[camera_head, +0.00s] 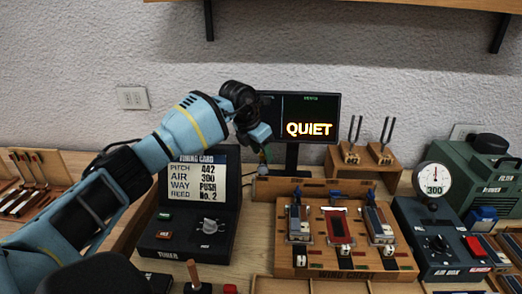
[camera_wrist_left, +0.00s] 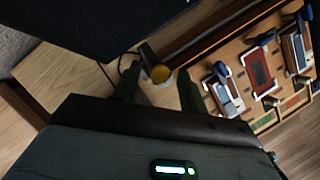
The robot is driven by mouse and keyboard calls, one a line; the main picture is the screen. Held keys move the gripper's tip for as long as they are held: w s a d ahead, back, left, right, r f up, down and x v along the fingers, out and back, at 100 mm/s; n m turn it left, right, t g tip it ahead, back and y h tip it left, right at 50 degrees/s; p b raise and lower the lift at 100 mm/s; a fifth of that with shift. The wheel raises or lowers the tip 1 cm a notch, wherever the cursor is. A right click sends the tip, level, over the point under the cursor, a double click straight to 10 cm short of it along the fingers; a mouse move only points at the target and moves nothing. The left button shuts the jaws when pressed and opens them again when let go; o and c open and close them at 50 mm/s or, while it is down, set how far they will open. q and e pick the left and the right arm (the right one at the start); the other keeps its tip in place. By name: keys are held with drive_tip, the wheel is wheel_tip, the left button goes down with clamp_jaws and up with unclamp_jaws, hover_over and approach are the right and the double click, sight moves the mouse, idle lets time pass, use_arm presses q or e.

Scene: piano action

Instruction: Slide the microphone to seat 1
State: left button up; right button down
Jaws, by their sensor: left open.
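My left gripper (camera_head: 262,150) points down behind the tuning-card unit, in front of the monitor stand. In the left wrist view its fingers (camera_wrist_left: 160,88) are open and spread. Seat 1's mark cannot be read. My right gripper is not in view.
The reed board (camera_head: 305,262) with several reed blocks lies in front of the rail. The tuner (camera_head: 190,232) stands at its left, the air box (camera_head: 440,240) at its right. A monitor (camera_head: 308,116) reading QUIET and a tuning-fork stand (camera_head: 362,160) are behind.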

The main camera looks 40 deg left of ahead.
use_arm(q)
clamp_jaws()
drive_tip(key=shift+d, duration=0.1)
drive_tip(key=w+d, duration=0.5)
drive_tip(key=d, duration=0.3)
drive_tip(key=shift+w+d, duration=0.25)
drive_tip(key=shift+d, duration=0.15)
unclamp_jaws()
